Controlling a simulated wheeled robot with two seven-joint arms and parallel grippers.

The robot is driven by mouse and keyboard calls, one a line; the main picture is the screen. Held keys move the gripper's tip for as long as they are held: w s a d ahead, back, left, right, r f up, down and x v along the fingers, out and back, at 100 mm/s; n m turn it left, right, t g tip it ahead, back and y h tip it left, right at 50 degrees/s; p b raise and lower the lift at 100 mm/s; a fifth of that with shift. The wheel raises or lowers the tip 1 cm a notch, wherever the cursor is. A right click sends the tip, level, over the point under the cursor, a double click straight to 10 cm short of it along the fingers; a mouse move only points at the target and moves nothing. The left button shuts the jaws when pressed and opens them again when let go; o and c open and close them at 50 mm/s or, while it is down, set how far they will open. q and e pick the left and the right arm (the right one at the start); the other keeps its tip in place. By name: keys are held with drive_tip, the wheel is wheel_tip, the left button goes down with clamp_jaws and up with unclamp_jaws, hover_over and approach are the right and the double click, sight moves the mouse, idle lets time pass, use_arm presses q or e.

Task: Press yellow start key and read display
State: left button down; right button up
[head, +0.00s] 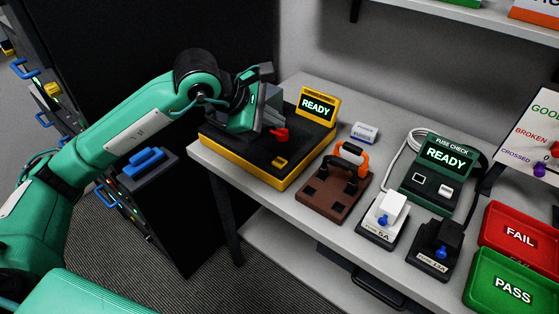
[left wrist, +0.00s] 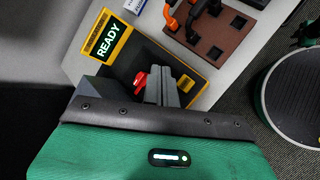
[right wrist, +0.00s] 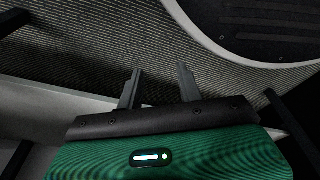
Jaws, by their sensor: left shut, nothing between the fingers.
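A black tester with a yellow base (head: 247,168) stands at the table's left end. Its raised display (head: 317,106) reads READY in green and also shows in the left wrist view (left wrist: 108,40). The yellow key (head: 281,161) is on its near right part and shows in the left wrist view (left wrist: 186,83). A red lever (head: 279,134) sits behind the key. My left gripper (left wrist: 162,74) is shut and empty over the tester, between the red lever and the yellow key in the left wrist view. My right gripper (right wrist: 160,72) is open and empty above the floor.
A brown block (head: 334,196) with an orange and black clamp stands right of the tester. A fuse check box (head: 438,177), white and black fuse holders, and red FAIL (head: 514,232) and green PASS (head: 510,284) trays follow rightward. A dark cabinet stands left.

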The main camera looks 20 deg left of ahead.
sight(275, 163)
use_arm(q)
drive_tip(key=shift+f, duration=0.1)
use_arm(e)
drive_tip(key=shift+w, duration=0.1)
